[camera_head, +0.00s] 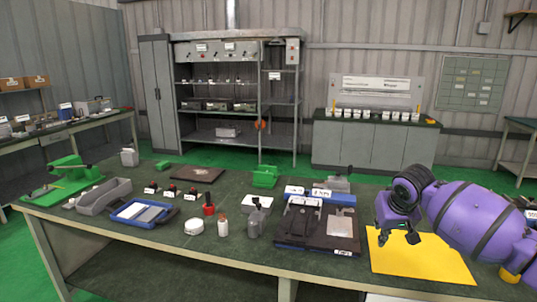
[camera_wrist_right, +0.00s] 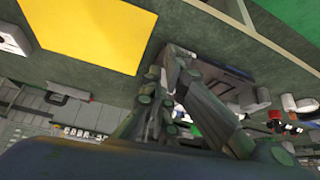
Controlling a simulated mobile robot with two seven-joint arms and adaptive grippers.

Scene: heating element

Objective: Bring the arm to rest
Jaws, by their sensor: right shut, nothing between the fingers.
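My right arm comes in from the right in the head view, purple with dark bands. Its gripper (camera_head: 398,238) hangs over the yellow sheet (camera_head: 425,262) near the right end of the table, fingers pointing down. The fingers are together with nothing between them. In the right wrist view the gripper (camera_wrist_right: 172,78) shows its dark green finger links, with the yellow sheet (camera_wrist_right: 95,35) to the upper left. Whether the fingers touch the sheet is hard to tell. My left gripper is in neither view.
Left of the gripper lies a dark board (camera_head: 318,230) with a light plate. A blue box (camera_head: 320,196), a red-handled item (camera_head: 209,208), a white bottle (camera_head: 222,227), a grey tray (camera_head: 104,196) and a green fixture (camera_head: 66,178) crowd the table (camera_head: 170,252). The front edge strip is mostly clear.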

